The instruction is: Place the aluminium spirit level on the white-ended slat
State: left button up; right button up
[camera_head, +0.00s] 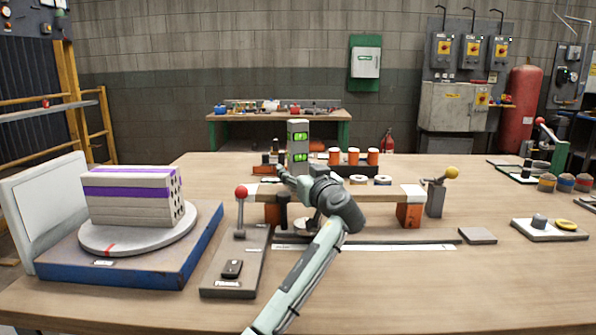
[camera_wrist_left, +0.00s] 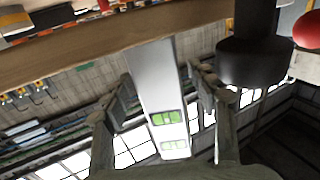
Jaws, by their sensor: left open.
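The aluminium spirit level (camera_head: 298,138), a silver bar with green vials, stands upright behind the slat. In the left wrist view the level (camera_wrist_left: 155,75) runs between my finger pads, with a gap visible on each side. My left gripper (camera_head: 284,176) is open at the level's lower part; its fingers also show in the wrist view (camera_wrist_left: 165,85). The white-ended slat (camera_head: 385,191) lies level across orange-red supports, its right white end (camera_head: 414,191) clear. My left arm hides the slat's middle. My right gripper is not in view.
A red-knobbed lever (camera_head: 240,205) stands front left of the slat, and a yellow-knobbed one (camera_head: 450,174) at its right. A turntable with a striped hollow brick (camera_head: 130,197) is at left. The front right of the table is clear.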

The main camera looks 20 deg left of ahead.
aim_at(301, 172)
pick_arm(q)
jog(key=shift+r, duration=0.15)
jog(key=v, duration=0.3)
jog(key=shift+d+f, duration=0.15)
jog(key=shift+f, duration=0.05)
jog(key=b+v, duration=0.1)
jog(key=v, duration=0.8)
jog(key=shift+b, duration=0.3)
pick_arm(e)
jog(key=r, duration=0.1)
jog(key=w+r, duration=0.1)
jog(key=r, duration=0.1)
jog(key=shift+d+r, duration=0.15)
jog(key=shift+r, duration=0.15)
pick_arm(q)
jog(key=shift+r, duration=0.15)
jog(key=shift+s, duration=0.1)
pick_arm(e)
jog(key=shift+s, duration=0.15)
